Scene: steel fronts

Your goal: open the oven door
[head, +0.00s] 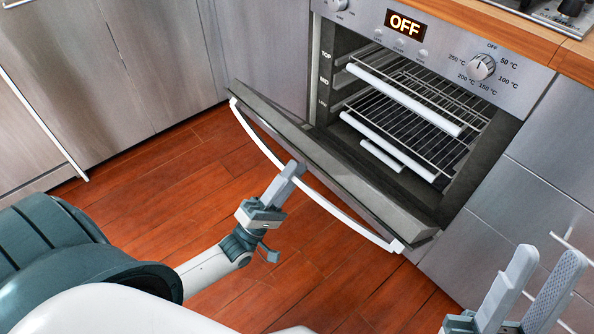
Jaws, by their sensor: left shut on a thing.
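The oven (440,60) is at the upper right, with a display reading OFF. Its door (340,170) is partly open, tilted out and down from its lower edge, and the inside shows. A white bar handle (345,218) runs along the door's outer upper edge. My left gripper (290,172) is at the handle, left of its middle, and is shut on it; the fingers hide that part of the bar. My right gripper (548,268) is at the lower right, its two fingers apart with nothing between them, away from the door.
Wire racks (425,95) with white front bars sit inside the oven. Grey cabinets (120,60) stand to the left and drawers (520,215) to the right, with a white handle near my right gripper. The wooden floor (180,180) in front is clear.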

